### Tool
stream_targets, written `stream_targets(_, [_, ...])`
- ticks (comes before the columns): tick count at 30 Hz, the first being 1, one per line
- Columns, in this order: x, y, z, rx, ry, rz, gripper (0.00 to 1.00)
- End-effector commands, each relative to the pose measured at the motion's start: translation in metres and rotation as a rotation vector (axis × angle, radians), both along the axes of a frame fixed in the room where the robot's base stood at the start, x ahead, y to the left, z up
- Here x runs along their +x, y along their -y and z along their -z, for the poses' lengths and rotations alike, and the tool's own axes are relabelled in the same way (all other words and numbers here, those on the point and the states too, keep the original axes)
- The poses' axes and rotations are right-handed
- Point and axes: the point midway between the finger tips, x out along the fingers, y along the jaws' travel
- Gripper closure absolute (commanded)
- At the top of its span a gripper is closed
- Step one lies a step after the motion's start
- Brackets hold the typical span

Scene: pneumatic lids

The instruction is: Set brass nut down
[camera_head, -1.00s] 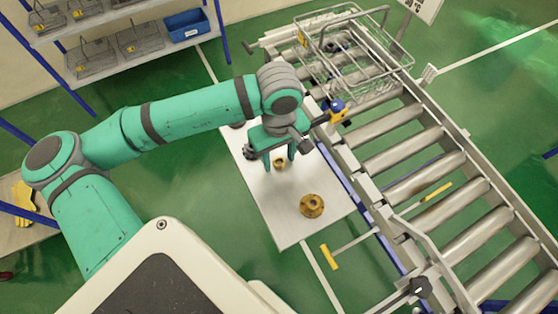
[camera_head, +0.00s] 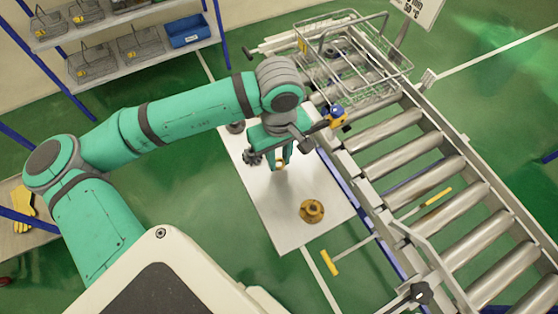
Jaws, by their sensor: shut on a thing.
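The brass nut (camera_head: 280,163) is a small golden piece between the fingers of my gripper (camera_head: 277,165). The fingers are shut on it and partly hide it. It is over the white table (camera_head: 290,232), near the middle. I cannot tell whether it touches the table top or is slightly above it.
A larger brass flanged part (camera_head: 312,211) sits on the table nearer the front. A dark gear-like part (camera_head: 252,157) is at the left edge. A roller conveyor (camera_head: 425,165) with a wire basket (camera_head: 350,60) runs along the right.

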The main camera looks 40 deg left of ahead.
Motion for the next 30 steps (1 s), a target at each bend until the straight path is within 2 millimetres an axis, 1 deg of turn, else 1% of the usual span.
stream_targets(1, [0.001,0.0,-0.01,-0.001,0.004,0.001,1.0])
stream_targets(2, [-0.004,-0.001,-0.015,0.0,0.002,0.0,1.0])
stream_targets(10, [-0.052,-0.004,-0.071,0.002,0.003,-0.001,1.0])
stream_targets(12, [-0.071,-0.005,-0.077,0.0,0.002,-0.003,1.0])
stream_targets(15, [-0.093,-0.006,-0.087,0.001,0.003,-0.004,1.0])
stream_targets(19, [-0.115,-0.008,-0.097,0.001,0.002,-0.002,1.0])
stream_targets(24, [-0.133,-0.008,-0.105,0.0,0.001,-0.001,1.0])
stream_targets(30, [-0.14,-0.009,-0.108,0.001,0.001,0.0,1.0])
